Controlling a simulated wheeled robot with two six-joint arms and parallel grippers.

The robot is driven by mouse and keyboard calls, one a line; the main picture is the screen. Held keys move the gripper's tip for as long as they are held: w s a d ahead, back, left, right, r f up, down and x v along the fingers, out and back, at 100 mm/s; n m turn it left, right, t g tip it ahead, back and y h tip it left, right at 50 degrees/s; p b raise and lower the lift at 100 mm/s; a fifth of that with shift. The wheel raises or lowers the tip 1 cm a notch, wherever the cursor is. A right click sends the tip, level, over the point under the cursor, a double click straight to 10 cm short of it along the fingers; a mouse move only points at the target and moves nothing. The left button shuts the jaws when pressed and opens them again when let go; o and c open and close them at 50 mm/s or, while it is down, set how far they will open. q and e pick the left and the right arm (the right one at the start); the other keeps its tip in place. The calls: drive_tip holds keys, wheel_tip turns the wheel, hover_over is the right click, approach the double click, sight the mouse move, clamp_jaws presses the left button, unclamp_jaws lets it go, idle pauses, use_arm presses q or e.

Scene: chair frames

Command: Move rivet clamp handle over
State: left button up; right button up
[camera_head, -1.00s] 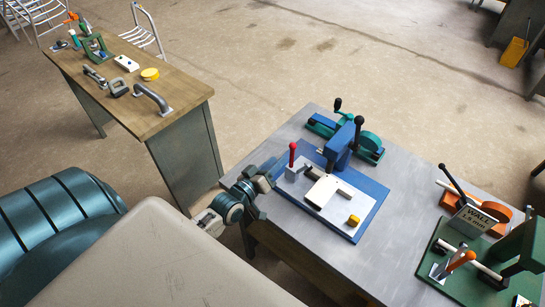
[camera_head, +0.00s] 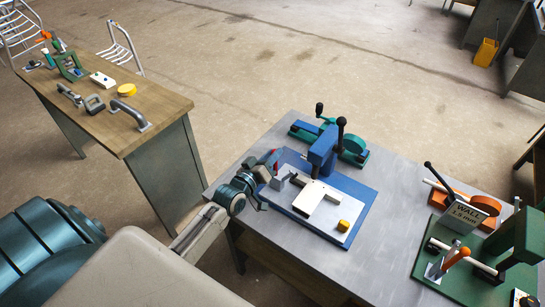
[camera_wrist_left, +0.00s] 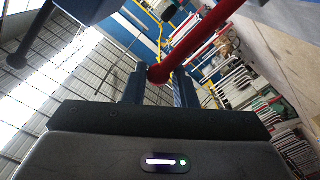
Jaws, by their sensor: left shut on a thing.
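A white piece (camera_head: 311,196) lies on the plate, right of the clamp. My right gripper is not in view.
A blue press (camera_head: 323,147) with a black-knobbed lever stands behind the clamp. A green fixture (camera_head: 463,270) is further right. The bench between is clear. A wooden table (camera_head: 135,95) with tools stands left.

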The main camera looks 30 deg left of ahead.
use_arm(q)
drive_tip(key=shift+a+f, duration=0.2)
drive_tip(key=shift+a, duration=0.45)
drive_tip(key=shift+a+f, duration=0.2)
drive_tip(key=shift+a, duration=0.4)
drive_tip(key=shift+c, duration=0.2)
drive_tip(key=shift+a, duration=0.2)
drive_tip(key=shift+a+f+b, duration=0.1)
drive_tip(key=shift+f+b, duration=0.05)
drive_tip(key=shift+b, duration=0.15)
drive_tip(key=a, duration=0.1)
drive_tip(key=a+f+b, duration=0.1)
drive_tip(key=shift+w+a+b, duration=0.1)
drive_tip(key=shift+a+b, duration=0.2)
drive_tip(key=shift+a, duration=0.1)
